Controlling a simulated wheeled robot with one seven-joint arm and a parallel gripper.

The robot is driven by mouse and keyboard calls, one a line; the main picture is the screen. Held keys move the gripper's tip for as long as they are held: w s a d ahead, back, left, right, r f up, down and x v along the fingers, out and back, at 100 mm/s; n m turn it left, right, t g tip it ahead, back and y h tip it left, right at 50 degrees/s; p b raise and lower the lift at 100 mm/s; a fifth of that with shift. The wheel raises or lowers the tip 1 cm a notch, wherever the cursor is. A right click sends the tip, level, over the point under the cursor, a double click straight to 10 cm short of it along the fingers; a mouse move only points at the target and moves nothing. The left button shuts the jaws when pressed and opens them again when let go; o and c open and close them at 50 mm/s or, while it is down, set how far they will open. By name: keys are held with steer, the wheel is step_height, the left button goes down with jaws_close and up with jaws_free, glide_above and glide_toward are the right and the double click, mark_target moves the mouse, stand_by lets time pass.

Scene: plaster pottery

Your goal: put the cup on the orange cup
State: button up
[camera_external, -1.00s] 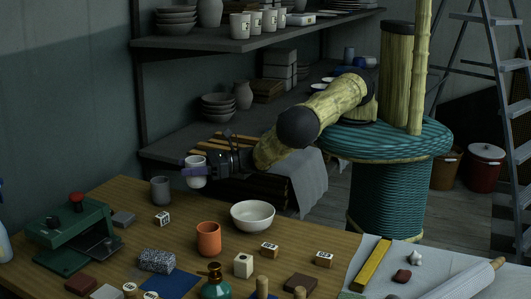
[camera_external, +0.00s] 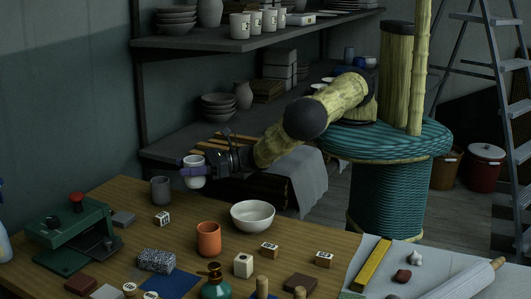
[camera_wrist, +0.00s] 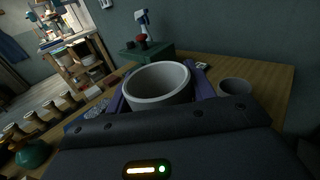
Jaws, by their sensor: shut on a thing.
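My gripper (camera_external: 194,170) is shut on a white cup (camera_external: 195,178) and holds it upright in the air, above and behind the table's back edge. In the wrist view the held cup (camera_wrist: 157,82) shows its open rim between the purple fingers. The orange cup (camera_external: 208,239) stands upright on the wooden table, below and slightly right of the held cup, well apart from it. The orange cup's open top faces up and looks empty. I cannot make out the orange cup in the wrist view.
A grey cup (camera_external: 160,190) stands on the table left of the held cup. A white bowl (camera_external: 252,217) is right of the orange cup. A green press (camera_external: 75,232) stands at the left. Small blocks, a teal bottle (camera_external: 215,283) and a speckled block (camera_external: 156,262) lie around the orange cup.

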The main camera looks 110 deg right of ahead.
steer(key=a+r+n+y, duration=0.1)
steer(key=a+r+y, duration=0.1)
steer(key=a, duration=0.7)
steer(key=a+r+n+y, duration=0.2)
steer(key=a+r, duration=0.3)
steer(key=a, duration=0.5)
steer(key=shift+w+n+g+y+b, duration=0.3)
steer(key=shift+g+y+b, duration=0.1)
steer(key=shift+y, duration=0.4)
glide_above(202, 229)
steer(key=shift+f, duration=3.05)
steer(key=shift+f, duration=1.85)
